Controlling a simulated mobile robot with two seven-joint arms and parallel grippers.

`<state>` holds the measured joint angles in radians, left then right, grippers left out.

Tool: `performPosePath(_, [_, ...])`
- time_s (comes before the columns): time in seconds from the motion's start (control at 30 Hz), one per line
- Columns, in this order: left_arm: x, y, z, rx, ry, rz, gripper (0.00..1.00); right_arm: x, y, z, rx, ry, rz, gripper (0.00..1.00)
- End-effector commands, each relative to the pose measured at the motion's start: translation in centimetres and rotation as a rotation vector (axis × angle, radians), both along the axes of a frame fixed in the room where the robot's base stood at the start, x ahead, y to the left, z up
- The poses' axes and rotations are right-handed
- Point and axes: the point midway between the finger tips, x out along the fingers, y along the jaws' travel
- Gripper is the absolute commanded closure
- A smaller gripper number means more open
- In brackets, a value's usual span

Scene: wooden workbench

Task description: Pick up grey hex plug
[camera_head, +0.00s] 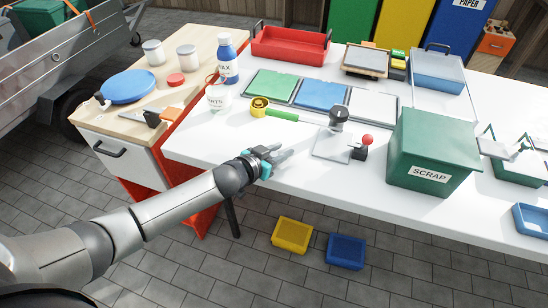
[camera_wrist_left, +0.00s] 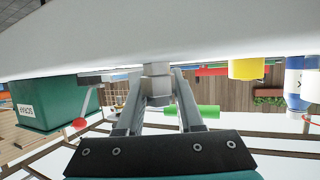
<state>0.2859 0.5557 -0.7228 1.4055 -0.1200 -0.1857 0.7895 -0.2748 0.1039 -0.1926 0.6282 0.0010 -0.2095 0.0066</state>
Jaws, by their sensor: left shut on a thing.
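My left gripper (camera_head: 277,158) is over the front edge area of the white workbench, left of the small press stand. In the left wrist view its two fingers (camera_wrist_left: 158,88) are closed on a small grey plug (camera_wrist_left: 157,70), whose stepped, rounded body shows between the tips. The plug's upper end in that picture meets or is very close to the white bench surface; I cannot tell whether it touches. In the head view the plug is too small or hidden by the fingers to make out. My right gripper is not in view.
The white bench (camera_head: 222,143) is clear around the gripper. A press stand (camera_head: 331,146) with a red knob (camera_head: 367,139) and a green scrap bin (camera_head: 432,150) stand to the right.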

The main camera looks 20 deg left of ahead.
Motion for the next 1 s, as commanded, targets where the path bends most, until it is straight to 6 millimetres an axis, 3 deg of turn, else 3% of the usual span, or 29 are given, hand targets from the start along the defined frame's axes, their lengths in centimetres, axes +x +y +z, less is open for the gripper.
performPosePath(0.47, [0.0, 0.0, 0.1, 0.0, 0.0, 0.0, 1.0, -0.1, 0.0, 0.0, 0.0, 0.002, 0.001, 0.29])
performPosePath(0.63, [0.0, 0.1, 1.0, 0.001, -0.001, 0.001, 1.0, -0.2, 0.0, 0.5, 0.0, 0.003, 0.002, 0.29])
performPosePath(0.8, [0.0, 0.0, 3.6, 0.001, -0.002, -0.002, 1.0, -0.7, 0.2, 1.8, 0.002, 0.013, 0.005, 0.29])
performPosePath(1.0, [0.0, 0.0, 9.4, 0.002, -0.005, -0.002, 1.0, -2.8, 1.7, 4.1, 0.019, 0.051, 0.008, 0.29])
